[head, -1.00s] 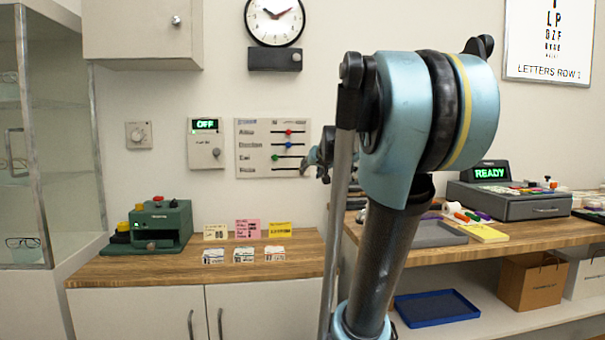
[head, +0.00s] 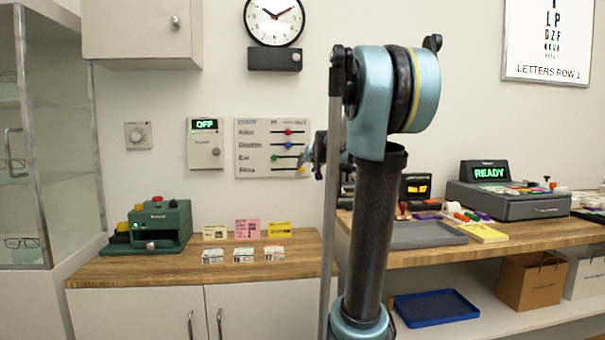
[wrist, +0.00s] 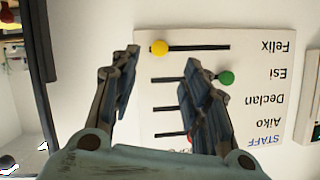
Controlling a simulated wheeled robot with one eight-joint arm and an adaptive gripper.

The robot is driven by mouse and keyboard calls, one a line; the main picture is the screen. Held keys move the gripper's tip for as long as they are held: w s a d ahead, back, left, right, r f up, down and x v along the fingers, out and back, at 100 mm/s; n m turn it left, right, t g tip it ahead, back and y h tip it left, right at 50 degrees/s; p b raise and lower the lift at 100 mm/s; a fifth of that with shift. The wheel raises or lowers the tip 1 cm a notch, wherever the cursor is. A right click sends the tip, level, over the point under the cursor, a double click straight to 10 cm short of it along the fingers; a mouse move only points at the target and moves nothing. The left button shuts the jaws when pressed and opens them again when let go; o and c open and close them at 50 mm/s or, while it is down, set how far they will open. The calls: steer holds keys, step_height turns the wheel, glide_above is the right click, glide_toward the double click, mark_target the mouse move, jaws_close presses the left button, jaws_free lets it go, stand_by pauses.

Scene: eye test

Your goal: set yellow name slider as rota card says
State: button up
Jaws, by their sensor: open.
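The white staff board (head: 245,165) hangs on the wall with rows for Aiko, Declan, Esi and Felix. In the wrist view it appears upside down. The yellow slider knob (wrist: 159,47) is at one end of the Felix slot, the end away from the names; in the head view it sits at the board's lower right (head: 301,169). My gripper (wrist: 162,58) is open, its fingertips on either side of the yellow knob in the picture; contact cannot be told. The green knob (wrist: 226,78) is on the Esi row, beside one finger. Which card is the rota card cannot be told.
Cream (head: 214,232), pink (head: 247,229) and yellow (head: 279,230) cards stand on the wooden counter (head: 130,270), text unreadable. Red (head: 288,132) and blue (head: 286,144) knobs are on the upper rows. A box with an OFF display (head: 204,150) hangs left of the board.

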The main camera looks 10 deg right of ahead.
mark_target(302, 170)
steer(key=shift+x, duration=4.55)
jaws_close()
